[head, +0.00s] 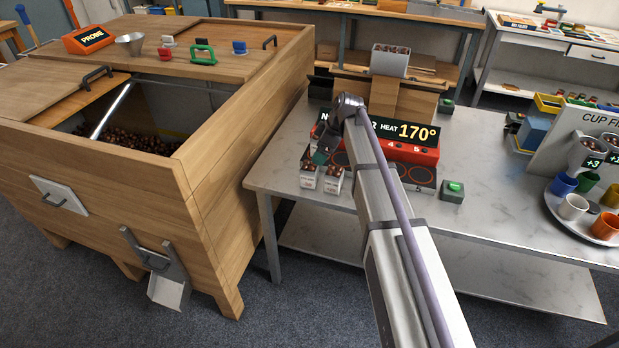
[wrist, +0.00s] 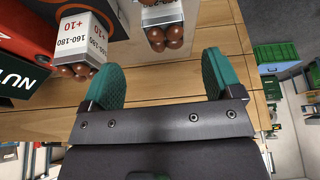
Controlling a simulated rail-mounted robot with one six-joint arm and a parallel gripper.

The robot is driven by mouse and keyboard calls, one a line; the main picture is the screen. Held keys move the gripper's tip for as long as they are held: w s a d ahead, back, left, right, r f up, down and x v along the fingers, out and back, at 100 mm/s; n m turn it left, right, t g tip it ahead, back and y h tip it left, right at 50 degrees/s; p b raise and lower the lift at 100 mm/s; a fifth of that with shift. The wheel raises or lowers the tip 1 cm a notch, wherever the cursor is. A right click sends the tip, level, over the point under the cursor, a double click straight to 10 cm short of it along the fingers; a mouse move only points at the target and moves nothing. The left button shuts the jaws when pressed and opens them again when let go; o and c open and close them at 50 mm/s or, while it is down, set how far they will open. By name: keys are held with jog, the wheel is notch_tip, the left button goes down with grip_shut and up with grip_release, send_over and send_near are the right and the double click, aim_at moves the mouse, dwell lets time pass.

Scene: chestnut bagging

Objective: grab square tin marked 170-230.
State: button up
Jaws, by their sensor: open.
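Two small white square tins with chestnuts, the left tin (head: 308,178) and the right tin (head: 333,185), stand side by side at the front of the metal table in the head view. Their markings are too small to read there. In the wrist view one tin (wrist: 88,28) has a side reading 160-180 and +10. I cannot read 170-230 on any tin. My gripper (wrist: 162,60) is open and empty, its teal fingers apart; in the head view it hangs just above the tins.
A red heater (head: 410,150) showing 170° sits right behind the tins. A green button box (head: 453,190) stands to its right. A wooden chestnut bin (head: 215,160) stands left. A tray of cups (head: 570,225) is far right. The table is bare between.

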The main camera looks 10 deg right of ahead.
aim_at(311, 169)
jog(key=b+x, duration=0.5)
jog(key=x, duration=0.1)
jog(key=shift+d+f, duration=0.1)
jog(key=b+x, duration=0.5)
jog(key=shift+s+f, duration=0.1)
jog(key=shift+s, duration=0.15)
jog(key=shift+r, duration=0.25)
jog(key=c, duration=1.1)
